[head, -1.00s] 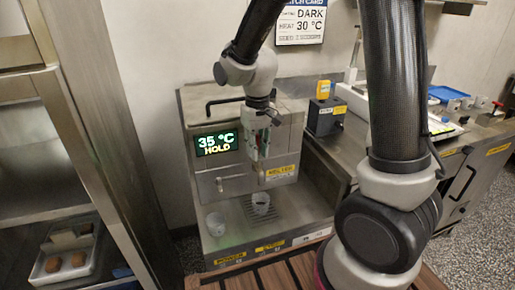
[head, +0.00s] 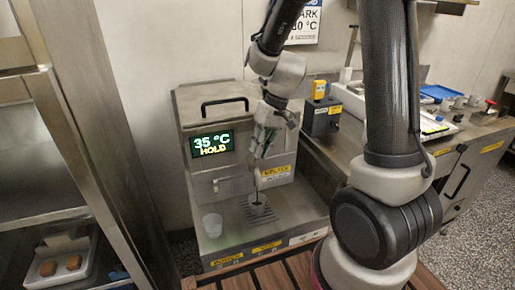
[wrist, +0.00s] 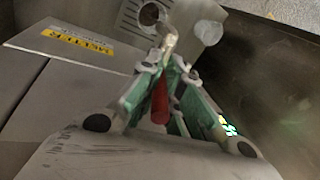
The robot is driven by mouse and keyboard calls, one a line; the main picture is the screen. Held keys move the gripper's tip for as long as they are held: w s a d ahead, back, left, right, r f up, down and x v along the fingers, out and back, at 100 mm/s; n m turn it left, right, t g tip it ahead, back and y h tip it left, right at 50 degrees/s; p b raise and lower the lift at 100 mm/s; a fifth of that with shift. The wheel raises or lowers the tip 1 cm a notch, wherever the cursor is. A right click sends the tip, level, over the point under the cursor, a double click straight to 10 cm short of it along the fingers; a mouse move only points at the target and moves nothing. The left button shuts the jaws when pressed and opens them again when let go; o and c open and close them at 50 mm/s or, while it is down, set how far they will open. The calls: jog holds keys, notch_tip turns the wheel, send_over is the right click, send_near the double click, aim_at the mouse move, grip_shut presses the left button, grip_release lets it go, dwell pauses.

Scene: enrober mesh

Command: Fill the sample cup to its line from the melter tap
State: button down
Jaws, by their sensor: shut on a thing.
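My gripper (head: 262,150) is in front of the melter (head: 185,130). In the wrist view its green-padded fingers (wrist: 165,80) are closed around a red handle (wrist: 160,104), which seems to be the lever of the metal tap (wrist: 170,42). The sample cup (head: 257,210) stands upright on the drip grille below. A thin dark stream runs down to it. In the wrist view the cup (wrist: 150,14) looks dark inside; its line and fill level cannot be read. The melter display (head: 213,144) reads 35 °C HOLD.
A second pale cup (head: 212,224) stands on the melter's tray left of the sample cup and shows in the wrist view (wrist: 208,32). A black box with a yellow top (head: 320,115) stands right of the melter. A metal rack (head: 60,150) is close on the left.

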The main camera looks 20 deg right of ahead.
jog(key=shift+s, duration=0.15)
jog(key=c, duration=1.6)
grip_release()
jog(key=shift+c, duration=0.2)
jog(key=shift+o, duration=0.7)
jog(key=v, duration=1.2)
